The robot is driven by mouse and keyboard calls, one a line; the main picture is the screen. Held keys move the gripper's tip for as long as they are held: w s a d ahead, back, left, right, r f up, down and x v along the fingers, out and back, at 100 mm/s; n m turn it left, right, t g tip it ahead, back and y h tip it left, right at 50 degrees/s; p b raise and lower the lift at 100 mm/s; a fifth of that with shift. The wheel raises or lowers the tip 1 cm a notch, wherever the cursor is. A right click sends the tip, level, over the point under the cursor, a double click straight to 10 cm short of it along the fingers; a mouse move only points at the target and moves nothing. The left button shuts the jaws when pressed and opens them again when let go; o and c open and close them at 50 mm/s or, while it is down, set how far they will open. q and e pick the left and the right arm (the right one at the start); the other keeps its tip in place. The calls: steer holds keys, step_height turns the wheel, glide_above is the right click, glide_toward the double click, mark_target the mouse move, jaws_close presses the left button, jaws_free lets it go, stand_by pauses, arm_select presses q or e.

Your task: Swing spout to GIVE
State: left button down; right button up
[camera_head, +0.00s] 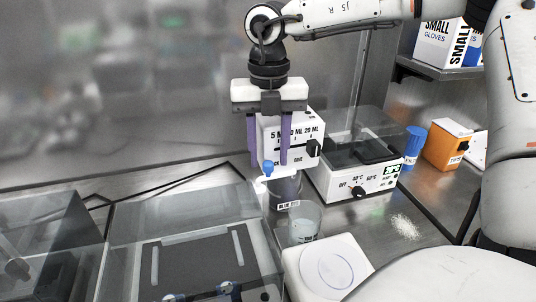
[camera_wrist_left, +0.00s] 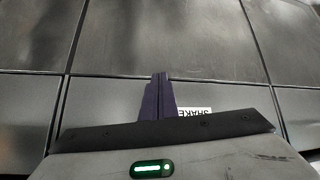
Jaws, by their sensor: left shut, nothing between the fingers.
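A white dispenser (camera_head: 294,128) stands in the middle of the head view, with 5, 10 and 20 ML marks, a black knob and small lower labels, partly covered. Its spout (camera_head: 268,170), with a blue top, shows low at the front, above a dark bottle labelled BLUE (camera_head: 287,204). My right gripper (camera_head: 268,158) has purple fingers pointing down, apart, in front of the dispenser and just above or around the spout; contact cannot be told. My left gripper (camera_wrist_left: 159,78) shows only in the left wrist view, shut and empty, over dark panels.
A clear beaker (camera_head: 304,222) stands before the bottle, near a white round-topped device (camera_head: 332,267). A heater box (camera_head: 360,180) is right of the dispenser. A clear-lidded machine (camera_head: 195,240) is at front left. White powder (camera_head: 405,226) lies on the bench.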

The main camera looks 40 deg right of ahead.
steer(key=shift+f, duration=0.55)
arm_select(q)
steer(key=shift+w+r, duration=0.4)
steer(key=shift+w, duration=0.25)
arm_select(e)
jaws_close()
arm_select(q)
steer(key=shift+s+a+f, duration=0.1)
steer(key=shift+s, duration=0.05)
steer(key=shift+s, duration=0.1)
